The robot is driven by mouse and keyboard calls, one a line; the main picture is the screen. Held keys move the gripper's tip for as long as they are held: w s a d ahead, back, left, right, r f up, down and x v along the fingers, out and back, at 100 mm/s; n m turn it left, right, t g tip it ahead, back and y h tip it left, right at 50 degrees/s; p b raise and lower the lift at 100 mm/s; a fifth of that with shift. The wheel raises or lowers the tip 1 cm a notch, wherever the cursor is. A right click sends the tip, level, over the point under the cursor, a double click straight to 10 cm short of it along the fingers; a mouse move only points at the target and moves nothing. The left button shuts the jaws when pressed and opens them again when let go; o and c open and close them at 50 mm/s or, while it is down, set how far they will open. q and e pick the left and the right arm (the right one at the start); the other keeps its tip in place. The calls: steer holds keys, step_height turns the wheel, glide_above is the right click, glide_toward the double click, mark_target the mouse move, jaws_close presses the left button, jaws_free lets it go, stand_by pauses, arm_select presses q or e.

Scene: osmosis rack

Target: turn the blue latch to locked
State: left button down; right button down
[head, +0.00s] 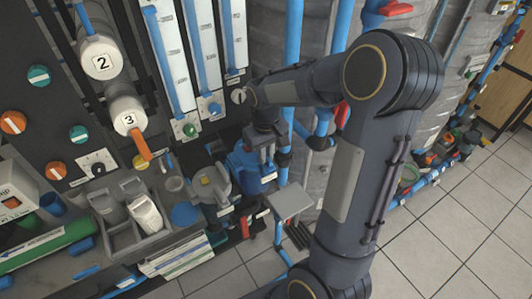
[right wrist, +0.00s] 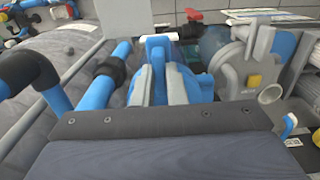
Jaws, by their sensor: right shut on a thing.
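The blue latch (right wrist: 158,50) shows in the right wrist view as an upright blue piece between two grey fingers. My right gripper (right wrist: 159,82) is shut on it. In the head view, my right gripper (head: 268,163) points down at the blue housing (head: 243,165), right of the grey pump. The fingers hide much of the latch there, so its exact turn is hard to tell. My left gripper is not in view.
A grey pump (head: 210,186) with a yellow label stands close to the left of the blue housing. Blue pipes (head: 291,60) and grey tanks (head: 258,45) rise behind. A panel of knobs and gauges (head: 60,85) fills the left. Tiled floor (head: 470,220) is open at the right.

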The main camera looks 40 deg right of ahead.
steer(key=shift+r, duration=0.1)
steer(key=c, duration=1.5)
jaws_free()
steer(key=shift+o, duration=0.2)
step_height(320, 180, up, 8)
steer(key=shift+f, duration=0.1)
steer(key=s+a+r+t+y, duration=0.1)
steer(key=s+a+t+y, duration=0.2)
steer(key=s+a, duration=1)
steer(key=s+t, duration=0.2)
steer(key=s, duration=0.2)
steer(key=shift+s+a+t+y, duration=0.2)
steer(key=shift+a+t+y, duration=0.1)
steer(key=shift+y, duration=0.1)
